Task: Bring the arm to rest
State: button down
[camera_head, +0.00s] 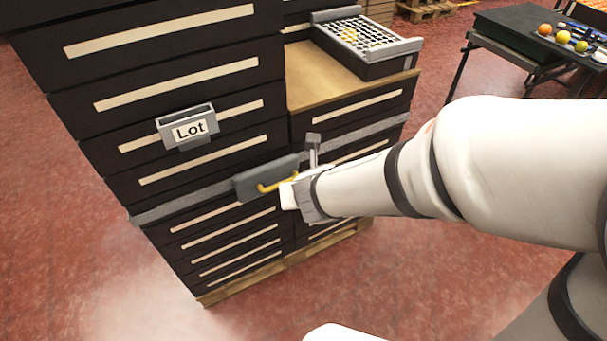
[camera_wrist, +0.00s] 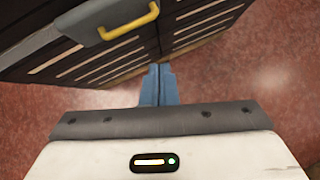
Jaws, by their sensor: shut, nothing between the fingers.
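My gripper (camera_wrist: 159,72) is shut and empty, its two blue fingers together in the wrist view. In the head view my arm reaches in from the right toward the dark drawer cabinet (camera_head: 215,150), and the fingers themselves are hidden there. A grey box (camera_head: 262,172) with a yellow handle (camera_head: 277,182) sits on a grey strap around the cabinet, just left of my wrist in the picture. The handle also shows at the top of the wrist view (camera_wrist: 128,22), apart from the fingers.
A "Lot" holder (camera_head: 189,130) sticks out of the cabinet front. A slotted grey tray (camera_head: 385,68) stands on the wooden top (camera_head: 310,85). The red floor (camera_head: 60,200) is clear at the left.

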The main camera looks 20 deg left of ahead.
jog(key=shift+s+d+r, duration=0.25)
jog(key=shift+d+r, duration=0.05)
jog(key=shift+r, duration=0.2)
jog(key=w+d+r+m+h+p, duration=0.2)
jog(key=d+r+m+p, duration=0.3)
jog(key=d+m, duration=0.4)
jog(key=w+d+r+m+h+p, duration=0.3)
jog(key=d+r+m+p, duration=0.1)
jog(key=d+r+m, duration=0.4)
jog(key=s+d+r+m+g+p, duration=0.2)
jog(key=s+d+r+m+p, duration=0.2)
jog(key=m, duration=0.8)
jog(key=s+d+r+m+g+y+p, duration=0.1)
jog(key=s+d+r+m+p, duration=0.3)
jog(key=m, duration=0.8)
jog(key=s+d+r+g, duration=0.1)
jog(key=s+d+r, duration=0.1)
jog(key=d+r, duration=0.1)
jog(key=shift+s+d+r+p, duration=0.15)
jog(key=shift+d+r+p, duration=0.15)
jog(key=shift+d, duration=0.1)
